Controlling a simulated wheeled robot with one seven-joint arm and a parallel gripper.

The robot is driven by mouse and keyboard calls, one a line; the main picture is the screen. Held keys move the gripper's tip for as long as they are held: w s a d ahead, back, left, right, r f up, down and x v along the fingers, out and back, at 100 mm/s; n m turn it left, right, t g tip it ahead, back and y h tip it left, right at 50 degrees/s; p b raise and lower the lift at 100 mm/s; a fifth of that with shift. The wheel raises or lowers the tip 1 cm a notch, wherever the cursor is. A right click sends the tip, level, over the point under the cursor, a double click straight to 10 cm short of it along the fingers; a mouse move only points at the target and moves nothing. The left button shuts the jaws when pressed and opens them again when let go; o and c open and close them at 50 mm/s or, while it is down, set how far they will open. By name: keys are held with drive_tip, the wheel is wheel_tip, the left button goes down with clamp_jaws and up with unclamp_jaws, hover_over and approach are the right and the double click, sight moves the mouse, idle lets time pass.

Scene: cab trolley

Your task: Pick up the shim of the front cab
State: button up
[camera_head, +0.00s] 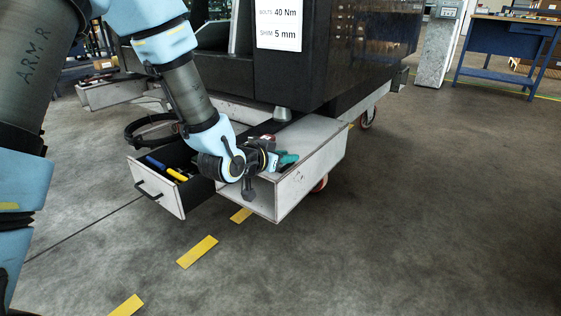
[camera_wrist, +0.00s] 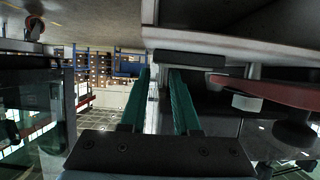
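The dark cab (camera_head: 330,60) stands over a pale trolley (camera_head: 317,160). A grey cab foot (camera_head: 282,115) shows under its near corner. My gripper (camera_head: 287,160) is low at that corner, by the trolley's top. In the wrist view my two green fingers (camera_wrist: 159,75) stand apart with a narrow gap, and I see nothing clearly held between them. A dark flat block (camera_wrist: 190,58) shows just past the fingertips, against a grey surface. I cannot tell whether it is the shim. My wrist hides part of the corner in the head view.
An open drawer (camera_head: 158,190) with blue and yellow tool handles is left of my gripper. A sign (camera_head: 279,25) on the cab reads 40 Nm bolts, 5 mm shim. A reddish bar (camera_wrist: 268,90) is right of my fingers. Open floor (camera_head: 420,220) lies right.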

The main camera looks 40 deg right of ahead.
clamp_jaws()
idle(1.1)
